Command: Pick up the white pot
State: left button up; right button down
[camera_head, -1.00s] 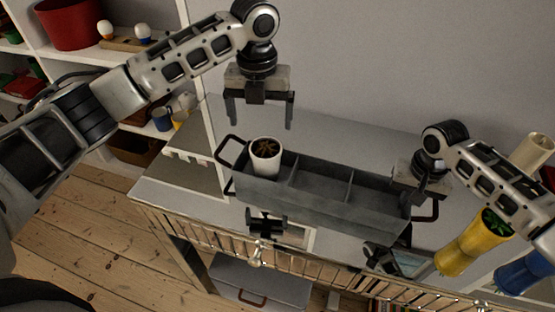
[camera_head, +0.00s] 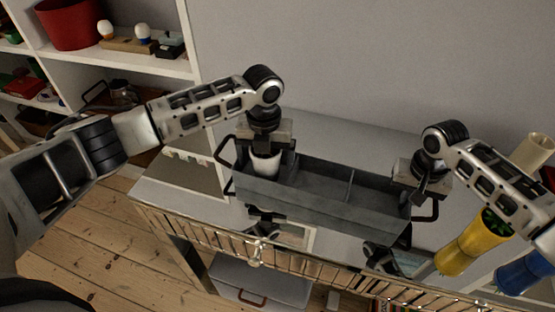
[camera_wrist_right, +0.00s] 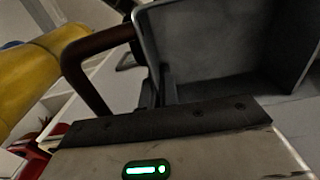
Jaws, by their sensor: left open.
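The white pot (camera_head: 265,164) stands in the left end compartment of the grey tray (camera_head: 318,207). Its top is hidden behind my left gripper. My left gripper (camera_head: 264,158) is open and points down over the pot, with its fingers low at the pot's sides. Whether they touch the pot cannot be seen. My right gripper (camera_head: 424,188) is at the tray's right end, by the brown end handle. In the right wrist view its narrow dark fingers (camera_wrist_right: 160,88) are close together on the tray's end wall (camera_wrist_right: 154,48).
The tray stands on a shiny cabinet top (camera_head: 160,191) against a grey wall. A yellow vase-like container (camera_head: 463,248) and a blue one (camera_head: 527,272) are at the right. White shelves with a red pot (camera_head: 70,24) stand at the back left.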

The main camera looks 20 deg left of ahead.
pick_arm(q)
jog(key=c, duration=1.3)
jog(key=shift+o, duration=0.2)
jog(key=shift+r, duration=0.15)
notch_tip(320, 180, up, 10)
jog(key=shift+f, duration=0.1)
pick_arm(e)
jog(key=c, duration=1.6)
grip_release()
